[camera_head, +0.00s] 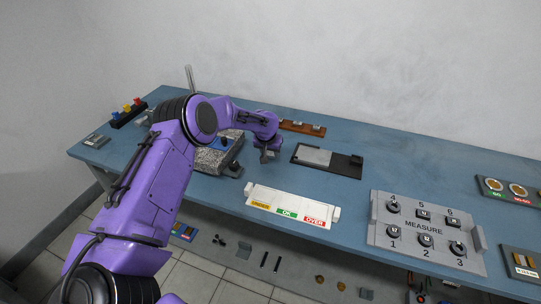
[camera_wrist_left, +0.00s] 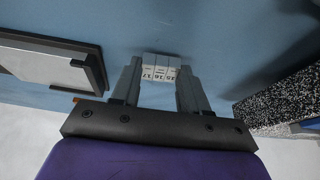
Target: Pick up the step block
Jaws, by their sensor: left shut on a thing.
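The step block (camera_wrist_left: 160,68) is a small white and grey piece with the numbers 15, 16 and 17 on its face. In the left wrist view it sits between the two grey fingers of my left gripper (camera_wrist_left: 159,80), which is shut on it. In the head view my left gripper (camera_head: 264,154) points down over the blue bench, between the speckled stone block and the black tray. The step block is hidden or too small to make out there. I cannot tell whether it touches the bench. My right gripper is not in view.
A speckled stone block (camera_head: 208,160) is left of my gripper; a black tray (camera_head: 350,170) with a grey plate (camera_head: 312,155) is right. A brown rack (camera_head: 302,128) stands behind. A white labelled tray (camera_head: 292,204) and a MEASURE panel (camera_head: 422,228) lie along the front edge.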

